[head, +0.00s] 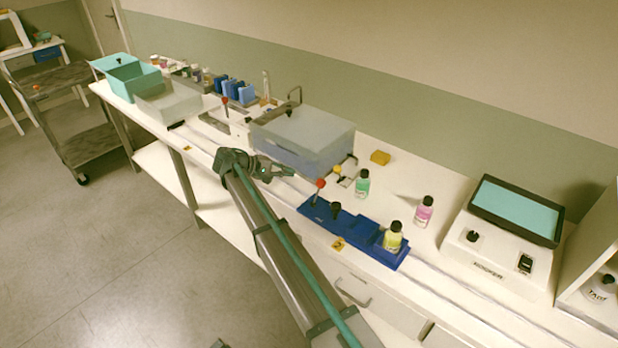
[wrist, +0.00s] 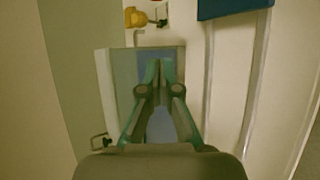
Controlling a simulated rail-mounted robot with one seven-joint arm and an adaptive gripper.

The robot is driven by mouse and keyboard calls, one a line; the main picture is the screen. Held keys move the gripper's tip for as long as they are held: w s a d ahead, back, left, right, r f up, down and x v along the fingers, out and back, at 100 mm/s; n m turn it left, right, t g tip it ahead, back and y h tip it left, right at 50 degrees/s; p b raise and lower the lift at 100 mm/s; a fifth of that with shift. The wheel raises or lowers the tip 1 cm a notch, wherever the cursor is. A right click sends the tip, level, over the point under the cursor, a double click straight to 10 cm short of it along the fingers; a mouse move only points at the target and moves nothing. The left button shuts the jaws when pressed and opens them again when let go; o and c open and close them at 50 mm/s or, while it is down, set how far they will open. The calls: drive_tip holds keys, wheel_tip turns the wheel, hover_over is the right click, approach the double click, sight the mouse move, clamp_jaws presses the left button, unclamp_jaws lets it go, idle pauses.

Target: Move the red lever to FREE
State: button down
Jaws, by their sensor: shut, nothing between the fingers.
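One red-knobbed lever (head: 320,184) stands at the left end of the blue fixture (head: 345,219) on the bench. A second red-knobbed lever (head: 225,101) stands further back left, near the blue rack. I cannot read a FREE marking by either. My gripper (head: 291,174) is shut and empty, in front of the grey-lidded translucent box and left of the blue fixture, apart from both levers. In the wrist view its fingertips (wrist: 160,62) meet over the box; no red lever shows there.
The translucent box (head: 305,137) stands behind my gripper. A yellow bottle (head: 393,238) sits on the blue fixture; green (head: 362,184) and pink (head: 424,212) bottles stand behind it. A white device (head: 500,245) is at right. Teal bins (head: 130,79) are far left.

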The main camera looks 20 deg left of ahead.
drive_tip(key=p, duration=0.4)
hover_over(313, 195)
drive_tip(key=w+a, duration=0.3)
drive_tip(key=f, duration=0.3)
drive_tip(key=shift+w+d+f, duration=0.1)
drive_tip(key=shift+d+f, duration=0.15)
drive_tip(key=shift+f, duration=0.15)
drive_tip(key=shift+s+d+r+p, duration=0.2)
drive_tip(key=shift+s+d+p, duration=0.1)
drive_tip(key=shift+s+d, duration=0.2)
drive_tip(key=shift+s+d+r+p, duration=0.15)
drive_tip(key=shift+s+d+p, duration=0.15)
drive_tip(key=shift+s+d, duration=0.4)
drive_tip(key=shift+s, duration=0.2)
drive_tip(key=shift+d+b, duration=0.1)
drive_tip(key=shift+b, duration=0.25)
